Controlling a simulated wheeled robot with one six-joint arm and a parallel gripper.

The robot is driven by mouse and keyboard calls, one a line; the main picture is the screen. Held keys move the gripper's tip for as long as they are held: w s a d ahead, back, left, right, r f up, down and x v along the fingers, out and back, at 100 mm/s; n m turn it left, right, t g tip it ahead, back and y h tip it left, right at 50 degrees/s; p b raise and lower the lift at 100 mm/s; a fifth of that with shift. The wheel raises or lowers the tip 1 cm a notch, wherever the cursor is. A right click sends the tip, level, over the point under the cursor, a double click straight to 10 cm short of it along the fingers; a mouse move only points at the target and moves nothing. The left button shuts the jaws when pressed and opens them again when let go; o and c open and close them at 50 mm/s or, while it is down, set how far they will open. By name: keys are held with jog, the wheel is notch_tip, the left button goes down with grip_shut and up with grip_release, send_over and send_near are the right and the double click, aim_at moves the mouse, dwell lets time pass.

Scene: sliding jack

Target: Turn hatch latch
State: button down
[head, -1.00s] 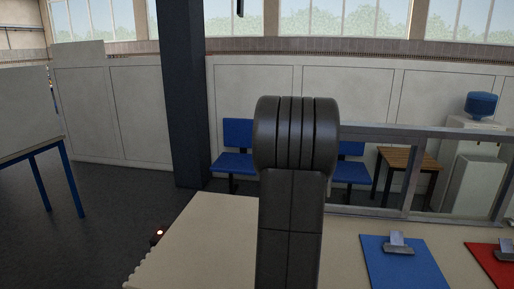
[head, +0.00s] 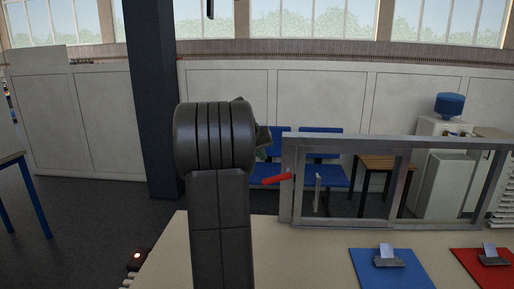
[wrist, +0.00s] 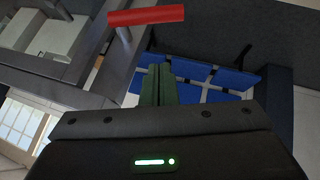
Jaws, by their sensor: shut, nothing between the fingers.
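The hatch latch is a red bar-shaped handle (head: 277,179) on the left post of a grey metal frame (head: 287,180). In the head view it slants slightly, its right end at the post. In the wrist view the red handle (wrist: 146,16) lies across the top, beyond the fingertips. My gripper (wrist: 157,70) shows there with its dark green fingers together and nothing between them. A gap in the picture separates the fingertips from the handle. In the head view my dark arm hides most of the gripper; a bit of green (head: 262,154) shows beside it.
The frame stands on a beige counter (head: 300,255). A blue clipboard (head: 390,272) and a red clipboard (head: 487,266) lie on the counter at the right. Blue chairs (head: 322,145), a wooden table (head: 390,162) and a water cooler (head: 448,130) stand behind the frame.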

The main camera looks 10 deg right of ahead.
jog(key=p, duration=0.1)
send_over(268, 182)
jog(key=f, duration=0.5)
jog(key=shift+w+a+f, duration=0.15)
jog(key=shift+w+f, duration=0.05)
jog(key=shift+w, duration=0.1)
jog(key=shift+s+f, duration=0.2)
jog(key=shift+f, duration=0.1)
jog(key=shift+d+f, duration=0.2)
jog(key=shift+f, duration=0.3)
jog(key=shift+f, duration=0.1)
jog(key=shift+a+f+h+b, duration=0.1)
jog(key=shift+h+b, duration=0.2)
jog(key=shift+b, duration=0.35)
